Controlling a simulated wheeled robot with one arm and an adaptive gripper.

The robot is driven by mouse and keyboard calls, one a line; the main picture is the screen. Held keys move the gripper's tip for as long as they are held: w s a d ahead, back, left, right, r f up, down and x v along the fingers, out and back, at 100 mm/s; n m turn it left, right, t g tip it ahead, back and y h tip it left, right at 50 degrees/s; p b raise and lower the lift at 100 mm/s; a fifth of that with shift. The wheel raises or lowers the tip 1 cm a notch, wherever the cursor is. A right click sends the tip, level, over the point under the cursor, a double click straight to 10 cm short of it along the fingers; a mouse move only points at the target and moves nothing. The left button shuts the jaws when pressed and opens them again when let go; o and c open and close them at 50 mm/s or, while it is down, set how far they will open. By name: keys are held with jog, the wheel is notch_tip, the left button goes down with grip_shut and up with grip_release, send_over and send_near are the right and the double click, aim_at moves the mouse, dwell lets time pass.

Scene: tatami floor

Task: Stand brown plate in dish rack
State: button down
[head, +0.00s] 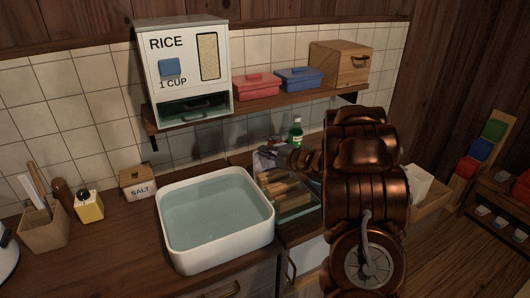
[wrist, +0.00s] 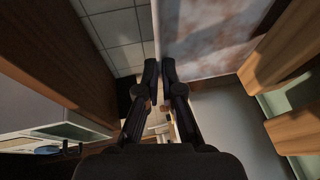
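The wooden slatted dish rack (head: 284,188) stands on a pale green tray right of the basin in the head view. Brown wooden slats, apparently the rack's (wrist: 297,128), show at the right of the wrist view. My gripper (wrist: 160,68) has its two dark fingers nearly together, with a narrow gap between the tips. My copper arm hides much of the counter right of the rack in the head view.
A white basin of water (head: 215,215) stands left of the rack. A green bottle (head: 296,131) is behind it. A shelf above holds a rice dispenser (head: 183,75), a red box (head: 256,86) and a blue box (head: 300,78). A mottled pale surface (wrist: 210,35) lies beside my fingers.

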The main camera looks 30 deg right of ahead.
jog(key=shift+f, duration=0.1)
jog(key=c, duration=1.2)
grip_release()
jog(key=shift+c, duration=0.2)
jog(key=shift+s, duration=0.1)
jog(key=v, duration=1.2)
